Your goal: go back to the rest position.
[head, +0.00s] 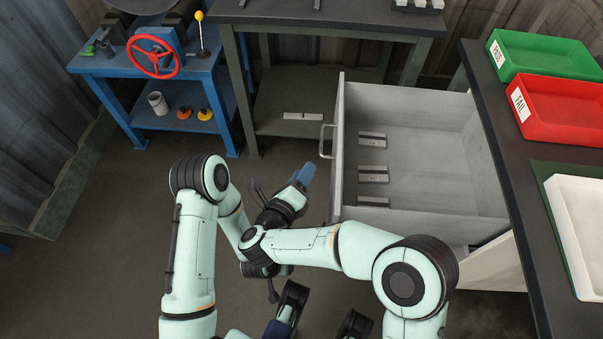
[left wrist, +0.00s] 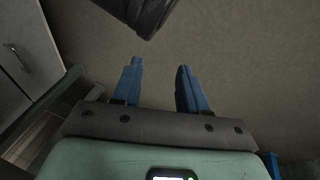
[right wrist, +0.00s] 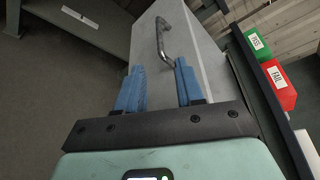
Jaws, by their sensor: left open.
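My right gripper (head: 306,173) shows its blue fingertips just left of the open grey drawer in the head view. In the right wrist view, this gripper (right wrist: 159,64) is open and empty, its fingers apart. The drawer's handle (right wrist: 161,38) lies ahead of the fingertips; the head view also shows the handle (head: 323,140) beyond them, with a gap. My left gripper (left wrist: 159,64) is open and empty in the left wrist view, over bare floor. In the head view the left gripper cannot be made out clearly among the arm links.
The open drawer (head: 430,195) holds several labelled grey pieces. A dark bench (head: 490,150) at right carries a green tray (head: 548,56), a red tray (head: 560,105) and a white tray (head: 580,230). A blue stand (head: 105,66) with a red wheel (head: 155,56) is at back left. The left floor is clear.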

